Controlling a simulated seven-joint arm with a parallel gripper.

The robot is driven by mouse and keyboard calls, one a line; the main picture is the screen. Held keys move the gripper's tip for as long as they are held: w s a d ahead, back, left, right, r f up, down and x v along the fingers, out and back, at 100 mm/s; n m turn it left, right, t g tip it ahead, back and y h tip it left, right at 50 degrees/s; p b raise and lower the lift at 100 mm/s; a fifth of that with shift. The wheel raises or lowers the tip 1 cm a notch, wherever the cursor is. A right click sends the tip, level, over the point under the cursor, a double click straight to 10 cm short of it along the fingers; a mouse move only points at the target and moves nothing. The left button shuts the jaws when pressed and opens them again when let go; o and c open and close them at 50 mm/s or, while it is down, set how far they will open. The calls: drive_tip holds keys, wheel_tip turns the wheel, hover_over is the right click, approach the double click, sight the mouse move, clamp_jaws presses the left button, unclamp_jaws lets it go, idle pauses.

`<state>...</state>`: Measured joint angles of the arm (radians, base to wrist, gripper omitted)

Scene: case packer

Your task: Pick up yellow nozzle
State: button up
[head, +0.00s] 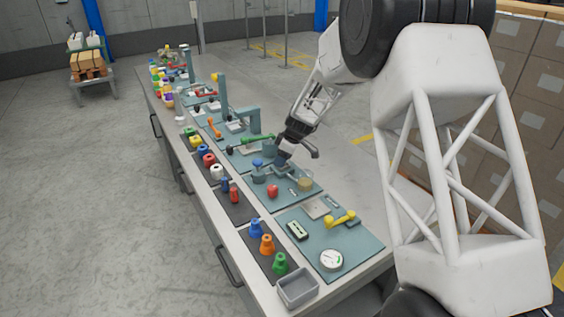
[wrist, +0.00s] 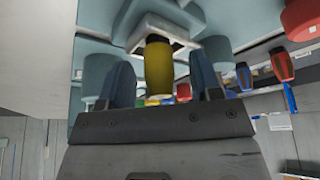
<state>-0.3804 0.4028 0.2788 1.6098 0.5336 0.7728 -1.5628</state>
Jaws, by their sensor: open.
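The yellow nozzle (wrist: 158,68) shows in the wrist view, with one end at a white-rimmed square opening in a teal block (wrist: 135,10). My gripper (wrist: 160,80) is open, with one dark blue finger on each side of the nozzle and a visible gap on both sides. In the head view my gripper (head: 283,156) is low over a teal station plate in the middle of the bench. I cannot pick out this nozzle there; the gripper probably covers it.
The long grey bench (head: 262,293) carries several teal plates with fixtures. A red part (head: 272,191) and a tan cylinder (head: 305,184) stand close to my gripper. Coloured parts line the bench's left edge, with a grey bin (head: 297,288) at the near end.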

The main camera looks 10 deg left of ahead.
idle(0.5)
clamp_jaws()
drive_tip(key=shift+r, duration=0.15)
drive_tip(key=shift+r, duration=1.35)
drive_tip(key=shift+s+r, duration=0.15)
drive_tip(key=shift+r, duration=0.2)
drive_tip(key=s+d, duration=0.3)
drive_tip(key=s, duration=0.4)
drive_tip(key=s+d+r, duration=0.1)
drive_tip(key=s+d, duration=0.2)
drive_tip(key=s, duration=0.4)
drive_tip(key=shift+d+r, duration=0.15)
drive_tip(key=shift+d, duration=0.25)
